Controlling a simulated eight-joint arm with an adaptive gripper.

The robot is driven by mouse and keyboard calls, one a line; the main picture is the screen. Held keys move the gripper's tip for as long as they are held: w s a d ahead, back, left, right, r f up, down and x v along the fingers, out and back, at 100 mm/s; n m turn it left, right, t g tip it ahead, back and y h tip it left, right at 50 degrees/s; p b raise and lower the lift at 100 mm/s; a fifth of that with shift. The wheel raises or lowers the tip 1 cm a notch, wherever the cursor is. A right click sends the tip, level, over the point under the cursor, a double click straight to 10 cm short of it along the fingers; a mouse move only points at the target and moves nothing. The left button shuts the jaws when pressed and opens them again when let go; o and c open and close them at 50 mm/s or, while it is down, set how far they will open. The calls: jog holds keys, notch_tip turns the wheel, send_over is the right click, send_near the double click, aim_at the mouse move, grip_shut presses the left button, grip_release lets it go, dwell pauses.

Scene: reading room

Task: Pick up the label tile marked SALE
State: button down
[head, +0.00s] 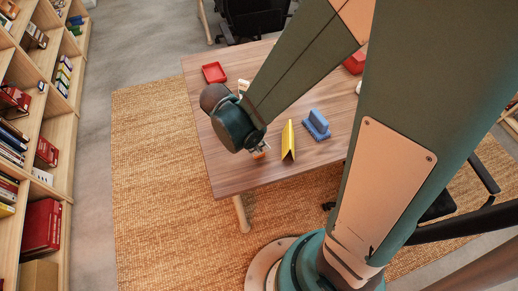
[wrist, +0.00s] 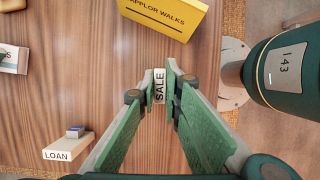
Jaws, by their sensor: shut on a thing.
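The label tile marked SALE (wrist: 160,88) is a small pale block with dark letters. In the wrist view it stands between the two green fingers of my gripper (wrist: 160,78), which are shut on it near their tips. I cannot tell whether it touches the table (wrist: 90,60) or hangs just above it. In the head view my gripper (head: 259,149) is low over the table's near edge, left of the yellow folded sign, and the SALE tile cannot be made out. Another tile marked LOAN (wrist: 58,154) lies at the lower left in the wrist view.
The yellow sign (head: 288,139) stands close to the right of my gripper; its lettering shows in the wrist view (wrist: 165,14). A blue object (head: 317,125) is farther right. A red tray (head: 214,72) lies at the back left. A partly cut-off tile (wrist: 12,60) is at the left.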

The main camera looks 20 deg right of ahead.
jog(key=shift+r, duration=0.15)
jog(key=shift+r+p, duration=1.6)
jog(key=shift+r, duration=3.2)
